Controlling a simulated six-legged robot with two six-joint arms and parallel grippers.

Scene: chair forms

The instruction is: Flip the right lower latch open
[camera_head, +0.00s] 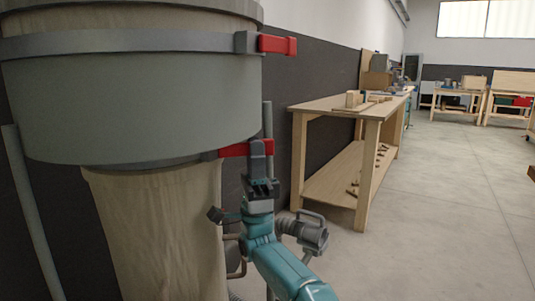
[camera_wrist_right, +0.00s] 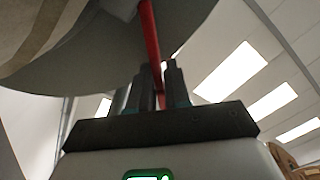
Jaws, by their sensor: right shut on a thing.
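The lower latch (camera_head: 232,150) is a red lever at the bottom edge of the large grey drum (camera_head: 130,100). My right gripper (camera_head: 260,158) is at the latch's right end, its fingers shut on the red lever. In the right wrist view the red lever (camera_wrist_right: 149,35) runs down between the two dark fingers (camera_wrist_right: 158,85), with the drum's curved grey underside above. The fingers hide part of the lever's end. A second red latch (camera_head: 278,44) sits on the upper band of the drum. My left gripper is not in view.
A pale cloth-like bag (camera_head: 155,235) hangs below the drum. A grey fitting with a handle (camera_head: 308,232) is close to the right of my right arm. A wooden workbench (camera_head: 345,150) stands along the dark wall. The floor (camera_head: 450,210) to the right is open.

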